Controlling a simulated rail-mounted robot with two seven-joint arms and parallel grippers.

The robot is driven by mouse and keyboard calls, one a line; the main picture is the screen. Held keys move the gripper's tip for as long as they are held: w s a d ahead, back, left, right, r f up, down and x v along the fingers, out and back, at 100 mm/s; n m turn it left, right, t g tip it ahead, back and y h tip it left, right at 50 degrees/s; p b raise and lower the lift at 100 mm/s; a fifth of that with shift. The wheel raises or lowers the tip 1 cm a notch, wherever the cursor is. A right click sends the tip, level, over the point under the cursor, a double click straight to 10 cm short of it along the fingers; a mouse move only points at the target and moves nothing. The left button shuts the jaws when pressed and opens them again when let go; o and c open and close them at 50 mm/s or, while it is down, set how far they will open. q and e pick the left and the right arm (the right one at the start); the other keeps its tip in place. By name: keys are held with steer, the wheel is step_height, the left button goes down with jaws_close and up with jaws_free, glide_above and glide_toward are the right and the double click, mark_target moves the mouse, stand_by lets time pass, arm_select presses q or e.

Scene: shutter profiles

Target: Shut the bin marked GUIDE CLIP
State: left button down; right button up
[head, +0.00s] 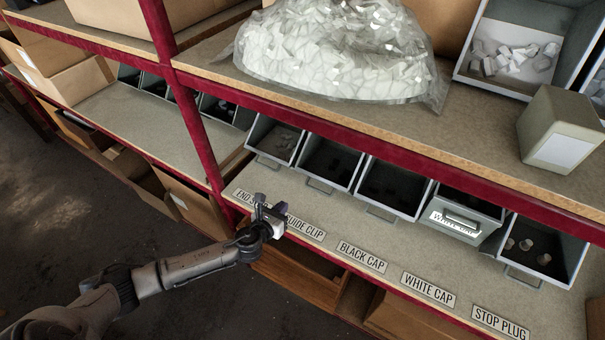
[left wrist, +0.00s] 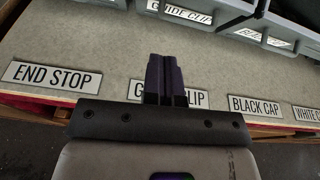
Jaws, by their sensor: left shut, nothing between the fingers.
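The GUIDE CLIP bin (head: 329,164) is the second from the left in the lower shelf's row, in line with the GUIDE CLIP shelf label (head: 305,228). It is tipped open, with its dark inside showing. In the left wrist view, its front label (left wrist: 187,13) and handle show at the top edge. My left gripper (head: 260,199) is shut and empty over the shelf's front edge, in front of and apart from the bin. In the left wrist view, its closed fingers (left wrist: 163,62) point toward the bin front and partly cover the shelf label. My right gripper is not in view.
The neighbouring END STOP bin (head: 275,141) and BLACK CAP bin (head: 394,188) are open. A red upright (head: 197,125) stands left of the row. An upper shelf overhangs the bins.

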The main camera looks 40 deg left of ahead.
arm_select(q)
steer(key=r+b+x, duration=0.1)
steer(key=r+x, duration=0.2)
steer(key=x, duration=1)
steer(key=shift+w+m, duration=0.3)
steer(key=shift+w, duration=0.05)
